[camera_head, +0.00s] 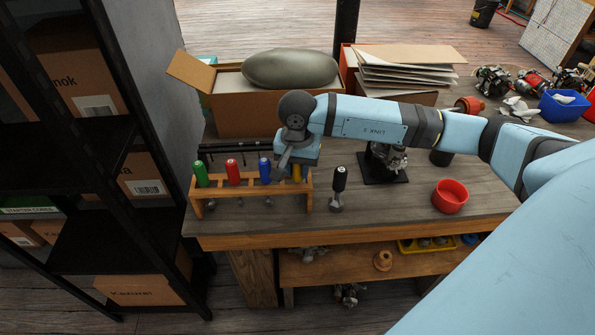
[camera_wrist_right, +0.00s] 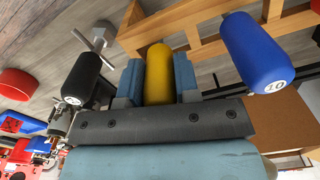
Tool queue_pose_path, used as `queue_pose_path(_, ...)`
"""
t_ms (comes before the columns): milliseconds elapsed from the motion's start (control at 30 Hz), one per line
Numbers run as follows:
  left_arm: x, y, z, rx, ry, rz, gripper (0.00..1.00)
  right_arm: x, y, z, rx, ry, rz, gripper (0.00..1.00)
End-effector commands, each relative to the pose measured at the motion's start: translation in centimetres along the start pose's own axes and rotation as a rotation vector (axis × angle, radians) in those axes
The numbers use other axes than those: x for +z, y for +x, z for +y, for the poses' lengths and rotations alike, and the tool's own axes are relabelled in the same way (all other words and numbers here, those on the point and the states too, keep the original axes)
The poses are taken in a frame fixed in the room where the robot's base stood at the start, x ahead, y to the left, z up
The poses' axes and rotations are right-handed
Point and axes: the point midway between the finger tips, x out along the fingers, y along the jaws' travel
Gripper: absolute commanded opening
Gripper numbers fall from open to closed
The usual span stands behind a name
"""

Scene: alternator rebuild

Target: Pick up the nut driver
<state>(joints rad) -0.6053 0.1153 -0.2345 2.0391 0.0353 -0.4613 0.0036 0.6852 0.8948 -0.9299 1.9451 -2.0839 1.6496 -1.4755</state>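A wooden rack (camera_head: 252,194) on the bench holds nut drivers with green (camera_head: 201,173), red (camera_head: 233,172), blue (camera_head: 265,170) and yellow (camera_head: 297,173) handles. My right gripper (camera_head: 297,158) is over the rack's right end, at the yellow driver. In the right wrist view, the yellow handle (camera_wrist_right: 159,72) fills the gap between my two blue fingers, which look shut on it. The blue handle (camera_wrist_right: 258,50), marked 10, is beside it, apart from the fingers. The yellow driver's lower part is hidden. It still appears to be at the rack. My left gripper is not in view.
A black-handled tool (camera_head: 339,180) stands right of the rack, also in the right wrist view (camera_wrist_right: 84,77). A red bowl (camera_head: 450,196) is farther right. A black stand with a metal part (camera_head: 385,164) and an open box (camera_head: 232,108) are behind. The front bench edge is clear.

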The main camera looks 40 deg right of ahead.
Motion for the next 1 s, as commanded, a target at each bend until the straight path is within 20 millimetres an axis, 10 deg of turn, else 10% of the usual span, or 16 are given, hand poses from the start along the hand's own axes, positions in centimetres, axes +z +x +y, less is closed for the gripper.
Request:
queue_pose_path(533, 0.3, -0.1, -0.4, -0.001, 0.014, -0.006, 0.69, -0.1, -1.5, -0.1, -0.003, 0.001, 0.002, 0.04)
queue_pose_path(1000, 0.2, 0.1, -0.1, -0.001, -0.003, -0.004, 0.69, -0.1, -10.7, -0.1, -0.004, 0.000, 0.004, 0.04)
